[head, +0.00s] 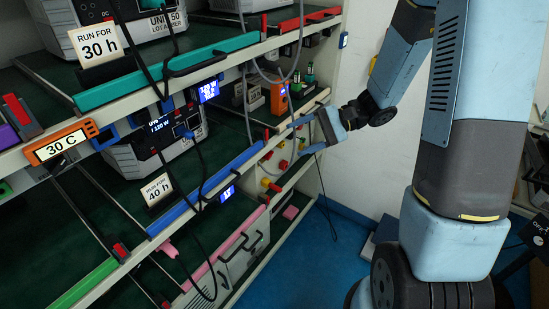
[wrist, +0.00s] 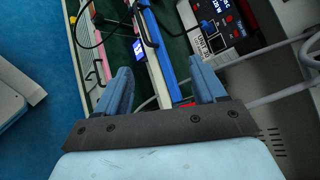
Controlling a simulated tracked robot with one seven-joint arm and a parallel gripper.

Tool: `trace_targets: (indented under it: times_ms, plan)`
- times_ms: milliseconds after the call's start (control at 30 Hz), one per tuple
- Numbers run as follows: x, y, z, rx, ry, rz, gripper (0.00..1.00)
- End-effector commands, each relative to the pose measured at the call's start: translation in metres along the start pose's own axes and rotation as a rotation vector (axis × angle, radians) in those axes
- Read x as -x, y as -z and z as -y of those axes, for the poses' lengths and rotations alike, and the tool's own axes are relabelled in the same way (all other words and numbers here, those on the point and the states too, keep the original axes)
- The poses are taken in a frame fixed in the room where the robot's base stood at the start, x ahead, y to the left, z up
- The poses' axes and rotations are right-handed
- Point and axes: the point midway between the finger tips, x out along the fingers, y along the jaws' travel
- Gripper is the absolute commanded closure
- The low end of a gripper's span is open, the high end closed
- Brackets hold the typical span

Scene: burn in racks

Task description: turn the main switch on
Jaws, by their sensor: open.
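My gripper (head: 304,136) is at the right end of the rack, in front of the middle shelf's edge. Its two blue fingers are apart and nothing is between their tips in the wrist view (wrist: 160,72). A pale panel with coloured knobs (head: 283,164) is on the rack's end, just below and left of the gripper. A red and yellow handle (head: 270,185) sits low on this panel; I cannot tell for certain whether it is the main switch, or its position. In the wrist view no switch can be made out clearly; a small red part (wrist: 187,103) shows beside the right finger.
The blue shelf rail (head: 205,188) runs close to the gripper. A power unit (head: 160,140) with black cables stands on the middle shelf. Grey cables (head: 245,100) hang near the rack's end. The blue floor (head: 330,250) to the right of the rack is mostly clear.

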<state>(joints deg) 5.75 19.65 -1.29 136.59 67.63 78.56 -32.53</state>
Motion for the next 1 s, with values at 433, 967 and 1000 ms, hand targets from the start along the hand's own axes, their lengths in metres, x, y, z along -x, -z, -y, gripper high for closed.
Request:
trace_targets:
  times_ms: [433, 967, 1000]
  plan:
    - [-0.014, 0.109, -0.039, -0.185, 0.397, -0.066, 0.3]
    - [-0.016, 0.208, -0.127, -0.324, 0.696, -0.3, 0.3]
    - [-0.016, 0.21, -0.13, -0.327, 0.704, -0.309, 0.3]
